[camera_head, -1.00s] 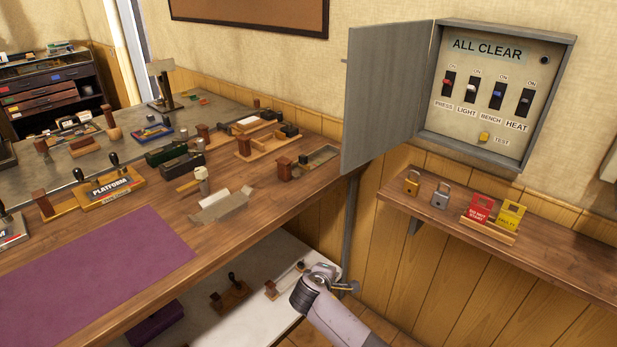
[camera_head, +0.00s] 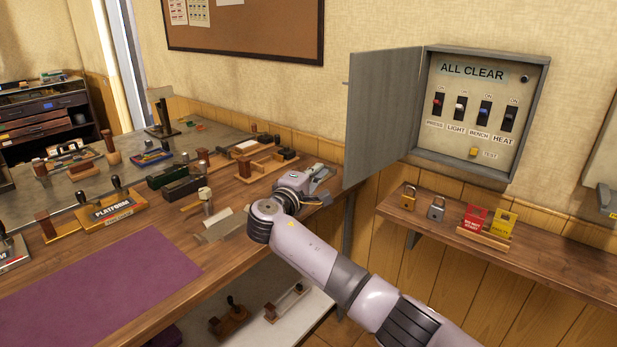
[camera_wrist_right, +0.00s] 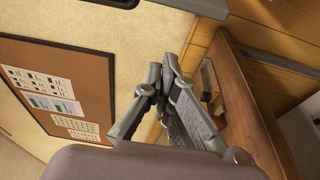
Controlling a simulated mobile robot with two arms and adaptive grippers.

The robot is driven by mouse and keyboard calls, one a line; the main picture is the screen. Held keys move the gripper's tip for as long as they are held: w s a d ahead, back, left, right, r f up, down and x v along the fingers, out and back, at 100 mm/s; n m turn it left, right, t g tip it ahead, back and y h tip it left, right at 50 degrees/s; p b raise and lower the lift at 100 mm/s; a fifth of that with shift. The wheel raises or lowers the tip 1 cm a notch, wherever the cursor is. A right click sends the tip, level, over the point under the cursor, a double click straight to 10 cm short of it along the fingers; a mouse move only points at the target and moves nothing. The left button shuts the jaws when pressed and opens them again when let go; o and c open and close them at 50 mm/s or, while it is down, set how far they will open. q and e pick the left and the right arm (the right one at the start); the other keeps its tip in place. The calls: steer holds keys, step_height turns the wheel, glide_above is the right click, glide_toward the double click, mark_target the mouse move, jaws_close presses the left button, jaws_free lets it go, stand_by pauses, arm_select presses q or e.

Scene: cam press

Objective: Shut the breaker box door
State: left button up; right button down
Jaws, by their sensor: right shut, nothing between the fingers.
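The grey breaker box (camera_head: 530,120) hangs on the wall at the right in the head view, with its switches and "ALL CLEAR" label exposed. Its flat grey door (camera_head: 383,112) stands wide open, swung out to the left of the box. My right gripper (camera_head: 322,182) is over the bench's right end, just left of and below the door's lower edge, apparently apart from it. The right wrist view shows the gripper's fingers (camera_wrist_right: 158,88) closed together with nothing between them. The door is not clearly seen there. My left gripper is not in view.
The bench (camera_head: 150,285) holds stamps, wooden fixtures and a purple mat. A wall shelf (camera_head: 560,255) below the box carries a brass padlock (camera_head: 409,199), a grey padlock (camera_head: 436,210) and red and yellow tags. A corkboard (camera_head: 245,35) hangs behind the bench.

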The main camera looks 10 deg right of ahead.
steer(key=d, duration=0.1)
steer(key=s+d+p, duration=0.1)
steer(key=d+p, duration=0.1)
steer(key=shift+s+d, duration=0.25)
steer(key=shift+d, duration=0.1)
steer(key=shift+f, duration=0.1)
stand_by(0.4)
